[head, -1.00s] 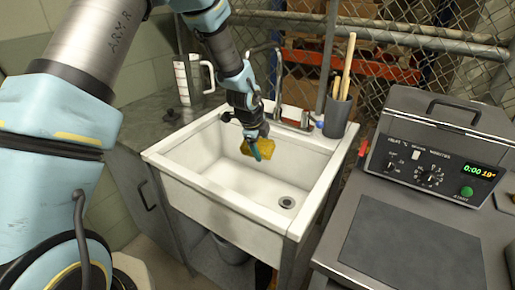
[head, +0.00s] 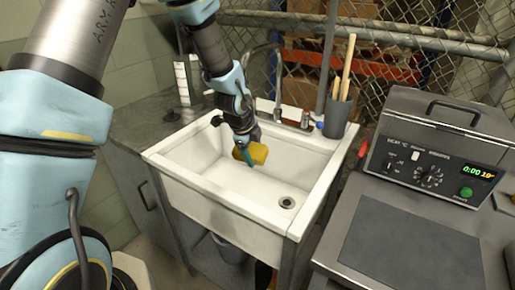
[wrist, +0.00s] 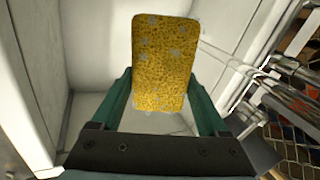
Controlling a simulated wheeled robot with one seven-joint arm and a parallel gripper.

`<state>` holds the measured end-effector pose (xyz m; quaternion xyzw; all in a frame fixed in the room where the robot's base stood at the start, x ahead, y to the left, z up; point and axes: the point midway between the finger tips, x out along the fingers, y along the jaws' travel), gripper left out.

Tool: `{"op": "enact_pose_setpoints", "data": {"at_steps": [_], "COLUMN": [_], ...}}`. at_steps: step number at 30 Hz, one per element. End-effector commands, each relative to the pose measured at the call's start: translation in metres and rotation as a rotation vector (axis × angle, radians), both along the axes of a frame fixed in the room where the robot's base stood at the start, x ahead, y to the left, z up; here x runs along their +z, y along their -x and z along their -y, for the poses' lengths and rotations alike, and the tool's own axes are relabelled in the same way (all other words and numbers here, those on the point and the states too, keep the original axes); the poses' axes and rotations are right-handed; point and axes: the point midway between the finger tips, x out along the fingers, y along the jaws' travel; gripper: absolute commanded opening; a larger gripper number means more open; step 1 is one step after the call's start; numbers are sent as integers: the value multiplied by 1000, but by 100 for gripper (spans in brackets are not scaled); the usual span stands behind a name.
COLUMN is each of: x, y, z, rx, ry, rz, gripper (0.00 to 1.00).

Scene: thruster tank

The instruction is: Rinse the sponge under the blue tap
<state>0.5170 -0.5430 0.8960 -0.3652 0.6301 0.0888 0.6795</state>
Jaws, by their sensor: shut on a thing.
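The yellow sponge (head: 259,153) is inside the white sink basin, held above its floor below the tap spout. My gripper (head: 248,156) is shut on it. In the wrist view the speckled sponge (wrist: 165,60) stands between the two green fingers of my gripper (wrist: 162,80). The metal tap (head: 279,75) rises at the back rim of the sink, with its curved spout reaching over the basin. A small blue part (head: 319,125) shows at the right of the tap fittings. I cannot make out any running water.
The white sink (head: 215,192) has a drain (head: 287,202) at its right front. A grey cup with wooden handles (head: 338,112) stands behind its right corner. A grey machine (head: 440,150) with a lit display is at the right.

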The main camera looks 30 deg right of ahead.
Motion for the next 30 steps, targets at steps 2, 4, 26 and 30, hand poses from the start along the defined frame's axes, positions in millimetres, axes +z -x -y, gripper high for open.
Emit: {"op": "enact_pose_setpoints", "data": {"at_steps": [2,4,26,30], "x": [3,4,18,21], "y": [4,7,40,45], "z": [-7,-13,-72,-81], "rx": [0,0,0,1], "ry": [-1,1,0,1], "rz": [1,1,0,0], "gripper": [19,19,19,19]}}
